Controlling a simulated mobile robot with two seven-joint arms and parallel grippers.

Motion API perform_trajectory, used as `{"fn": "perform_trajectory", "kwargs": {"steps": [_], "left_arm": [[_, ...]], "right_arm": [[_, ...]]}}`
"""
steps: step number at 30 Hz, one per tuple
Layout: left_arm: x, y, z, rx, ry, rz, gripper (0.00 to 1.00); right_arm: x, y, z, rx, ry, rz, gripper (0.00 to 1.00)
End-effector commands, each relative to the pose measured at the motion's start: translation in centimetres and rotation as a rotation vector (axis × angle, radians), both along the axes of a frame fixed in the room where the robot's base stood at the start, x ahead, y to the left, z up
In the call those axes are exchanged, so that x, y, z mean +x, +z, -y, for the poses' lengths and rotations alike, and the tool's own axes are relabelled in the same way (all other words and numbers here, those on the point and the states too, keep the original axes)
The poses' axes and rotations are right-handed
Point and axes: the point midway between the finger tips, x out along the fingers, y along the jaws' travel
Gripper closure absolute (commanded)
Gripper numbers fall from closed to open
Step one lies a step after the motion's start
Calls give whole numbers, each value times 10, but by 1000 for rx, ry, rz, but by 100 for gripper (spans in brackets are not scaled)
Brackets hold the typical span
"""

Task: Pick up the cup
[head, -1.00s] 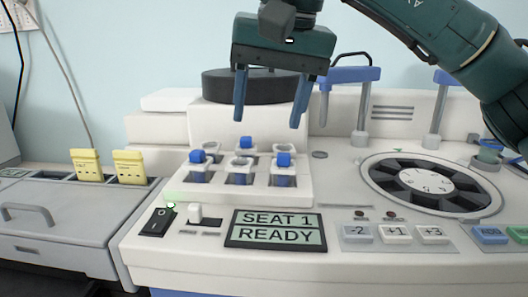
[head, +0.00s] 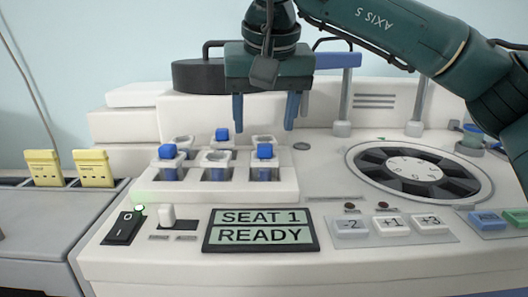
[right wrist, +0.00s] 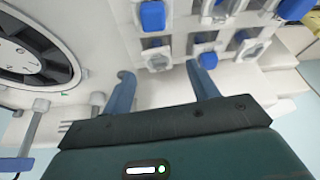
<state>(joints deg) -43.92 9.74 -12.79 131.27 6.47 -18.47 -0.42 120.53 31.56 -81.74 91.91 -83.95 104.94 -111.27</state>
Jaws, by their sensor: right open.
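A white rack (head: 240,186) on the machine holds several small square white cups in two rows. Blue blocks top the front left cup (head: 168,152), the back middle cup (head: 222,135) and the front right cup (head: 265,151); the others look open on top. Which one is the task's cup I cannot tell. My right gripper (head: 264,126) is open and empty, pointing down above and behind the rack's right end. In the right wrist view the open jaws (right wrist: 160,72) show beside the cups, one fingertip overlapping a blue top (right wrist: 208,60). My left gripper is out of view.
A dark round carousel (head: 418,172) lies to the right. A blue-topped post (head: 343,90) stands close right of my gripper, and a black drum (head: 200,76) is behind it. A display (head: 261,230) reads "SEAT 1 READY". Yellow tabs (head: 93,168) stand at the left.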

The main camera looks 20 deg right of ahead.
Motion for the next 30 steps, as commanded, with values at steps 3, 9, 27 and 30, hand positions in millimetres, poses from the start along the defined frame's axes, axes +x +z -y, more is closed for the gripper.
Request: {"fn": "perform_trajectory", "kwargs": {"steps": [3,9,27,30], "left_arm": [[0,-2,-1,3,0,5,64],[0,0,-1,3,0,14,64],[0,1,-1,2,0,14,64],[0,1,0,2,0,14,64]], "right_arm": [[8,-19,3,-1,-2,-2,41],[13,-31,3,1,0,0,41],[13,-30,3,1,0,0,75],[13,-30,3,1,0,0,83]]}}
